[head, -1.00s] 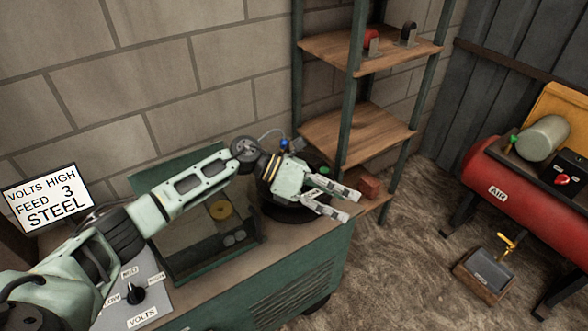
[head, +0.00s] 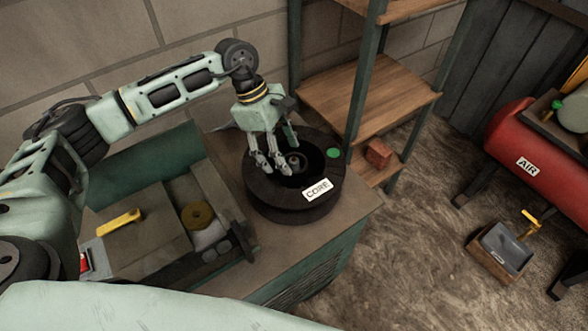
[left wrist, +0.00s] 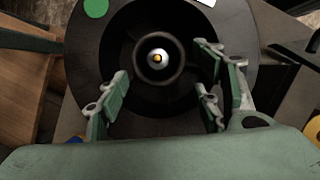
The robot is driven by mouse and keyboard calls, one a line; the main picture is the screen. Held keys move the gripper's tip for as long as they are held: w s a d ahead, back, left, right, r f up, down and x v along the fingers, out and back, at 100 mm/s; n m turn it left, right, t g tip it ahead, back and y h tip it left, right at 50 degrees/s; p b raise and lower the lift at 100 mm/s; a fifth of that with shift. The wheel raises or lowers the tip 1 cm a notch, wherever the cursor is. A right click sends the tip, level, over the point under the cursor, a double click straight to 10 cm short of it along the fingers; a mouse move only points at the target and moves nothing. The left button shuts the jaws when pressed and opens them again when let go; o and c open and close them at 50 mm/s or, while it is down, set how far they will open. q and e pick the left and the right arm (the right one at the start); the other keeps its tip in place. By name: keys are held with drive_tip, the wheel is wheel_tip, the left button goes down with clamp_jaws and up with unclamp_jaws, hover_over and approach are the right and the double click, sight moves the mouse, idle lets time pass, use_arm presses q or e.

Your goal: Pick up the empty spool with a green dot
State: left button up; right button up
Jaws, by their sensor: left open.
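The black spool (head: 270,204) lies flat on top of the green machine. It has a green dot (head: 333,153) on its rim and a white label reading CORE (head: 317,189). No wire shows on it. My left gripper (head: 271,170) is open and points down over the spool's hollow middle. In the left wrist view the spool (left wrist: 235,75) fills the upper part, with its hub (left wrist: 158,58) between and beyond the open fingers (left wrist: 160,98). The green dot (left wrist: 96,8) shows at upper left there. Whether the fingers touch the spool is unclear. My right gripper is not in view.
A wooden shelf rack (head: 365,95) stands behind, with a reddish block (head: 378,153). A red air tank (head: 540,160) and a small box (head: 502,250) are at right.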

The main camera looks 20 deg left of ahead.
sight(293, 169)
use_arm(q)
drive_tip(key=x, duration=0.4)
drive_tip(key=shift+f+p, duration=0.1)
drive_tip(key=shift+p, duration=0.3)
drive_tip(key=shift+x, duration=1)
drive_tip(key=shift+w+d+f, duration=0.1)
drive_tip(key=shift+f, duration=0.05)
drive_tip(key=shift+c, duration=0.5)
drive_tip(key=c, duration=1)
drive_tip(key=shift+c, duration=0.2)
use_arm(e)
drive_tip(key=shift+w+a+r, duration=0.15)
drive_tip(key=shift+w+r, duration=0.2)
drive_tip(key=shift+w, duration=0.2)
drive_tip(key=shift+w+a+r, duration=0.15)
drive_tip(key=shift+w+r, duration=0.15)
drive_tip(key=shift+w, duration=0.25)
